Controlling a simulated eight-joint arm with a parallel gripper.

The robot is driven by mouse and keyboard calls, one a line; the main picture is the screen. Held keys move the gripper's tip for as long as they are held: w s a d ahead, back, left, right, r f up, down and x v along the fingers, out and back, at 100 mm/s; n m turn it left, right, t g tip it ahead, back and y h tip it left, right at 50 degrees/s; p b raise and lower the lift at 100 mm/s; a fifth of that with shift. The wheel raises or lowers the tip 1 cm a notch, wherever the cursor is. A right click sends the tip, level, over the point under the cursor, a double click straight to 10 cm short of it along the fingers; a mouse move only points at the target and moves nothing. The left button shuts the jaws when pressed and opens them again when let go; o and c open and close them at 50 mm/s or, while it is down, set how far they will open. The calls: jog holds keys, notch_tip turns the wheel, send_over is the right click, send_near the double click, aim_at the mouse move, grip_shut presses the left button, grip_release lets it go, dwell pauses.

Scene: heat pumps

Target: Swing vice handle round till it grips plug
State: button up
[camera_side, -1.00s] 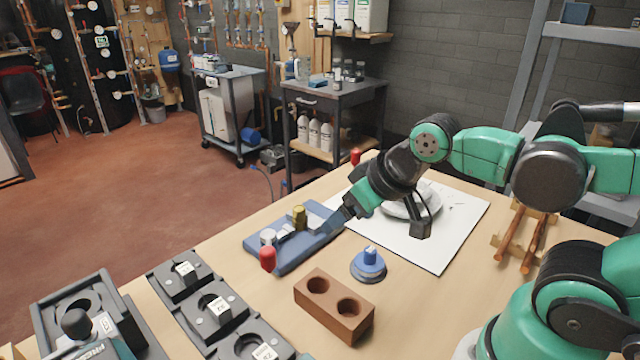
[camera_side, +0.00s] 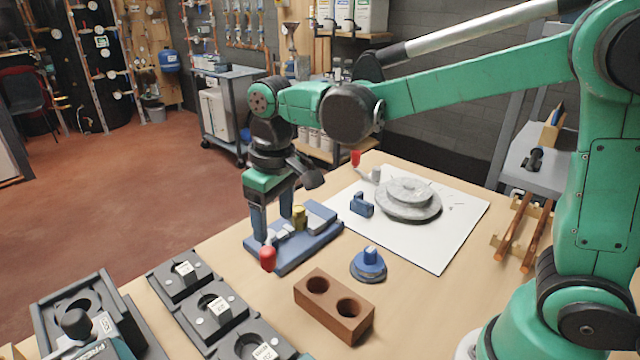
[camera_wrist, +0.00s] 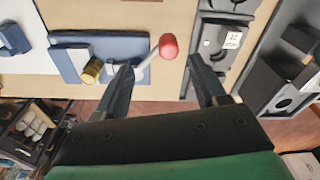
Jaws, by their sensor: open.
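The blue vice (camera_side: 290,258) lies on the wooden table, and a brass plug (camera_side: 299,216) stands upright in it. In the wrist view the plug (camera_wrist: 91,70) is left of my fingers. The vice's handle is a pale rod (camera_wrist: 146,61) ending in a red knob (camera_side: 267,258), at the near left of the vice. My gripper (camera_side: 273,230) points down over the vice's left end, open and empty. In the wrist view the red knob (camera_wrist: 168,46) shows between my fingertips (camera_wrist: 159,63). I cannot tell whether the plug is gripped.
A brown block with two holes (camera_side: 333,306) and a blue-topped round piece (camera_side: 369,264) are right of the vice. Dark fixtures (camera_side: 215,305) stand at the near left. A white sheet (camera_side: 440,245) carries grey discs (camera_side: 408,200) and a small blue part (camera_side: 361,204).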

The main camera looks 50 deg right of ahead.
aim_at(267, 249)
jog(key=shift+w+a+f+g, duration=0.4)
jog(key=shift+w+a+f, duration=0.05)
jog(key=shift+a+f, duration=0.1)
jog(key=shift+f, duration=2.85)
grip_shut()
